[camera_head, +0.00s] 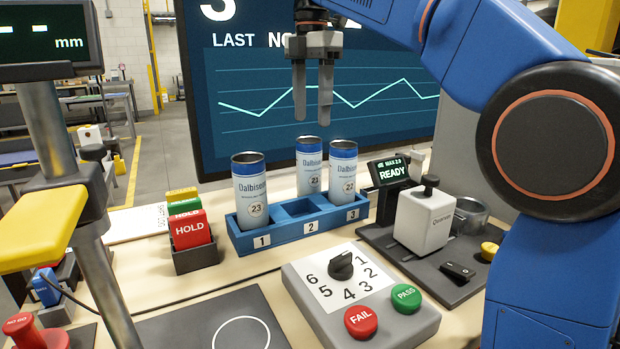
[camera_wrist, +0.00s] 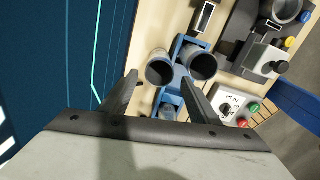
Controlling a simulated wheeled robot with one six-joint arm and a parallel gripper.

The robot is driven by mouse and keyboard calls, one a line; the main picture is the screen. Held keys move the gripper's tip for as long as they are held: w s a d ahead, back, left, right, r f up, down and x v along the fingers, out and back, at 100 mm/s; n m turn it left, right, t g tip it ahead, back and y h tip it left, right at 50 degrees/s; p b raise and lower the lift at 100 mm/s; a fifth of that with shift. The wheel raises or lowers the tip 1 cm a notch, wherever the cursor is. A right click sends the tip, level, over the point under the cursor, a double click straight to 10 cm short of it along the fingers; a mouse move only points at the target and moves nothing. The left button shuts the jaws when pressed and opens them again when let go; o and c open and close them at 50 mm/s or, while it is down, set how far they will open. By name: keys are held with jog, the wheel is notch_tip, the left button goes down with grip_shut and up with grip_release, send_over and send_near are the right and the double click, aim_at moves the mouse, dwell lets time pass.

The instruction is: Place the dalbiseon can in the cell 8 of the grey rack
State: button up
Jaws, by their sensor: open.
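Three white-and-blue Dalbiseon cans with open tops are in the head view. In the wrist view, the open mouth of can 21 (camera_wrist: 160,68) appears between the fingertips (camera_wrist: 159,78). The grey rack is not in view.
The large screen (camera_head: 230,110) stands close behind the cans. A HOLD card holder (camera_head: 196,257) is left of the rack. A dial box (camera_head: 352,295) with FAIL and PASS buttons is in front. The READY display (camera_head: 394,171) and a grey device (camera_head: 424,219) are at right.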

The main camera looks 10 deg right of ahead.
aim_at(309, 173)
notch_tip(309, 173, down, 9)
jog(key=shift+f, duration=0.15)
jog(key=shift+s+a+f, duration=0.1)
jog(key=shift+a+f, duration=0.05)
jog(key=shift+f, duration=1.15)
jog(key=shift+s+a+f, duration=0.1)
jog(key=shift+a+f, duration=0.05)
jog(key=shift+f, duration=1.15)
jog(key=c, duration=0.8)
jog(key=shift+c, duration=0.2)
notch_tip(309, 173, up, 18)
jog(key=s+d, duration=0.3)
jog(key=s, duration=0.5)
jog(key=s+d, duration=0.4)
jog(key=s, duration=0.4)
jog(key=shift+s, duration=0.2)
